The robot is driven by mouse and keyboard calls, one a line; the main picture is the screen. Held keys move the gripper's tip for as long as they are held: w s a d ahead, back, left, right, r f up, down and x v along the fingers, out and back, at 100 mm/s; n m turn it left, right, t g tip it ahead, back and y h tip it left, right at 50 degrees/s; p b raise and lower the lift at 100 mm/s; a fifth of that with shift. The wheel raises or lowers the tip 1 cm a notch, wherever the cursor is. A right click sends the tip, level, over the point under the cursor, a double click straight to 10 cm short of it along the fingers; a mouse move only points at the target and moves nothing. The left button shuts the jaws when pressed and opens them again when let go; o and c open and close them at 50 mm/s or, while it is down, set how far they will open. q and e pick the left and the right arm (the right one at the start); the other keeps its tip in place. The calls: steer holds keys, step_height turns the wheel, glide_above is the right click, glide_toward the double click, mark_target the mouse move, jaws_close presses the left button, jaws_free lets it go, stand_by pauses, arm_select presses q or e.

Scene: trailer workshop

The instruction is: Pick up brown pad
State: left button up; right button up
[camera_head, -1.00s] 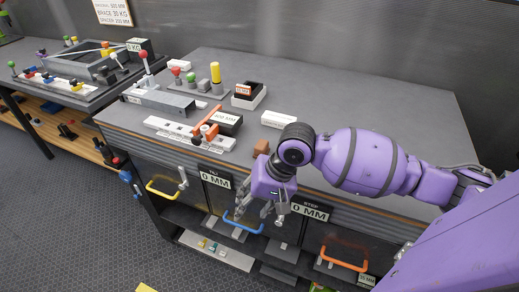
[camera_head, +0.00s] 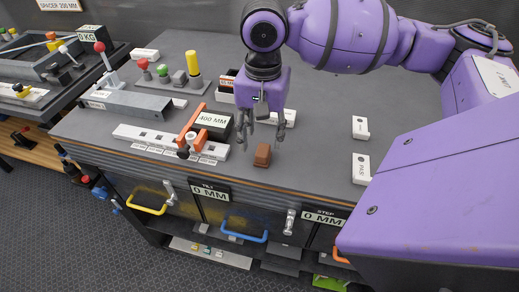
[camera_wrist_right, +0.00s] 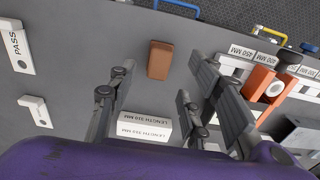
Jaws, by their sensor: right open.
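The brown pad (camera_head: 263,155) is a small brown block lying on the grey bench top near its front edge. It also shows in the right wrist view (camera_wrist_right: 159,60), ahead of and between the spread fingers. My right gripper (camera_head: 262,143) hangs over the bench with fingers pointing down, open and empty. It is just behind the pad in the head view, apart from it as far as I can tell. In the wrist view the right gripper's fingers (camera_wrist_right: 160,85) are wide apart. My left gripper is not in view.
A white block marked LENGTH (camera_wrist_right: 145,128) lies close by the gripper. White PASS (camera_head: 361,168) and other (camera_head: 360,127) blocks lie right. Bench between pad and PASS block is clear.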

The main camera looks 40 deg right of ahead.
mark_target(263, 149)
steer(key=shift+s+f, duration=0.15)
steer(key=shift+f, duration=0.25)
step_height(263, 149, down, 4)
steer(key=shift+d+f+b, duration=0.1)
steer(key=shift+f+b, duration=0.05)
steer(key=shift+b, duration=0.15)
jaws_close()
